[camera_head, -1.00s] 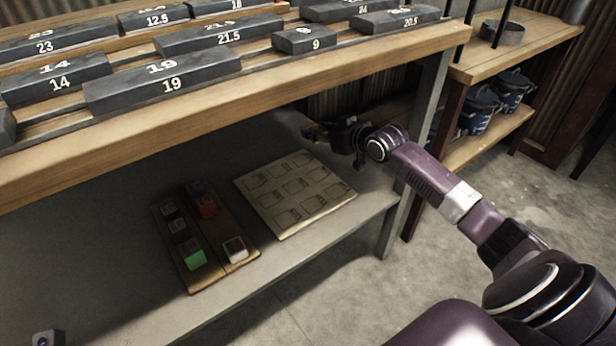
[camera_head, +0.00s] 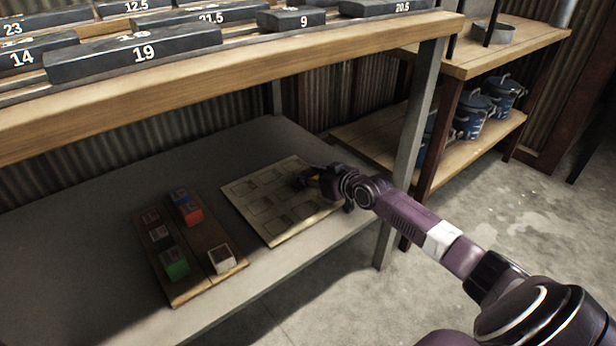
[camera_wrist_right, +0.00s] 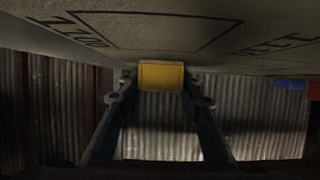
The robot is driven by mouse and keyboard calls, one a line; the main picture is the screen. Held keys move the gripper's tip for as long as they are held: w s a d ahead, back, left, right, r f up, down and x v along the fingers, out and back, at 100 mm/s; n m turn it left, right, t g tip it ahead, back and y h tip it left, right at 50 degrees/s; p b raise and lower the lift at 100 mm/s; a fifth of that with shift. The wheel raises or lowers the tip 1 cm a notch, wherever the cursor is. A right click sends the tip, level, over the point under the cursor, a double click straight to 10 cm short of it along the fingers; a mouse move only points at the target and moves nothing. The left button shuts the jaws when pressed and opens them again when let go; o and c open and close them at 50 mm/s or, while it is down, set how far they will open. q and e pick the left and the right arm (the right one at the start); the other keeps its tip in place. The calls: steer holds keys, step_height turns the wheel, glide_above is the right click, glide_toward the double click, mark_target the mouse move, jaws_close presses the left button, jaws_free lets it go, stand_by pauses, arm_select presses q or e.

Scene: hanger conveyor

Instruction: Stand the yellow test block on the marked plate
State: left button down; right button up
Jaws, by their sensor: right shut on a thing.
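The yellow test block (camera_wrist_right: 161,76) is between the fingertips of my right gripper (camera_wrist_right: 160,88), which is shut on it in the right wrist view. The pale plate has several outlined squares. In the wrist view its surface (camera_wrist_right: 150,30), with dark outlines and letters, fills the top, close to the block. I cannot tell whether block and plate touch. My left gripper is not in view.
A wooden tray (camera_head: 207,232) left of the plate holds several blocks, including a green (camera_head: 175,263), a red (camera_head: 192,213) and a white-topped one (camera_head: 221,259). The upper wooden shelf (camera_head: 230,75) overhangs the grey lower shelf (camera_head: 75,250). A table leg (camera_head: 408,150) stands right of the gripper.

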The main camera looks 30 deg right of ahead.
steer(key=o, duration=1.2)
steer(key=shift+f, duration=0.1)
